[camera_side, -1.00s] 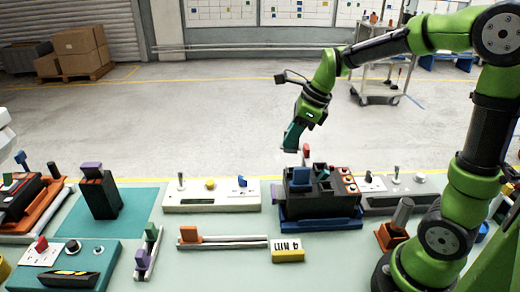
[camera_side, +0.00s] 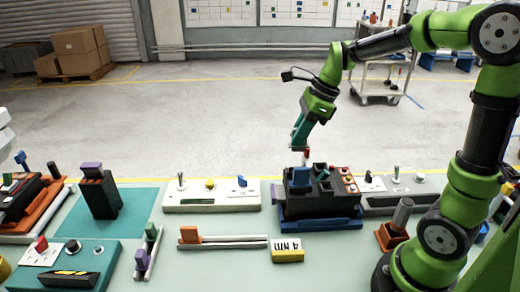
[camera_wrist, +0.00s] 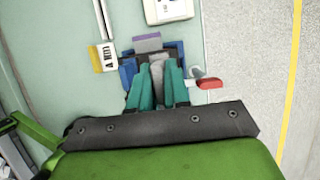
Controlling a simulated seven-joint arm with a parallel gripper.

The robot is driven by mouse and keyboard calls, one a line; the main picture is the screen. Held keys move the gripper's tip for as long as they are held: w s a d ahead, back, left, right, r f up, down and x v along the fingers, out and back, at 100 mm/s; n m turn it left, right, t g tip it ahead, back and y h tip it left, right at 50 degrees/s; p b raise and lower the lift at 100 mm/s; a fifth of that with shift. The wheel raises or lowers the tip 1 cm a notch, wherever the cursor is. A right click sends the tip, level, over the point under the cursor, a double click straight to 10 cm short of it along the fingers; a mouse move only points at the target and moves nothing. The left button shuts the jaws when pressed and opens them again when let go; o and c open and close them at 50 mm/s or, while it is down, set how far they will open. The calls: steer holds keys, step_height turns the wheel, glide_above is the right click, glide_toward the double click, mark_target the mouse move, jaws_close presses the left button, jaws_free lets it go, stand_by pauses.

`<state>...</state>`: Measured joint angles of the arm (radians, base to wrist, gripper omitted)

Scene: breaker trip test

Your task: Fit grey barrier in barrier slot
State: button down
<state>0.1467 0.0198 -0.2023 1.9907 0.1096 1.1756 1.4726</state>
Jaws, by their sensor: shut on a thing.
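My gripper (camera_wrist: 158,88) is shut on the grey barrier (camera_wrist: 157,74), which shows between its two teal fingers in the wrist view. In the side view my gripper (camera_side: 299,138) is over the back of the black breaker block (camera_side: 325,200), and the barrier cannot be made out there. The block sits in a blue tray (camera_side: 318,223) and has a blue upright piece (camera_side: 300,178) at its left end. The barrier slot is hidden beneath the fingers, so I cannot tell whether the barrier touches it.
A red-tipped lever (camera_wrist: 210,83) stands close to the right finger in the wrist view. A yellow 4 NM box (camera_side: 288,250) lies in front of the tray. A white panel (camera_side: 212,196) stands left of it, a grey panel (camera_side: 397,192) right of it.

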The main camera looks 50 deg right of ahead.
steer(key=shift+f, duration=2.2)
steer(key=shift+f, duration=1.4)
steer(key=c, duration=1)
jaws_free()
steer(key=v, duration=1.6)
steer(key=shift+s+d+r, duration=0.1)
steer(key=shift+d+r, duration=0.05)
steer(key=shift+r, duration=0.2)
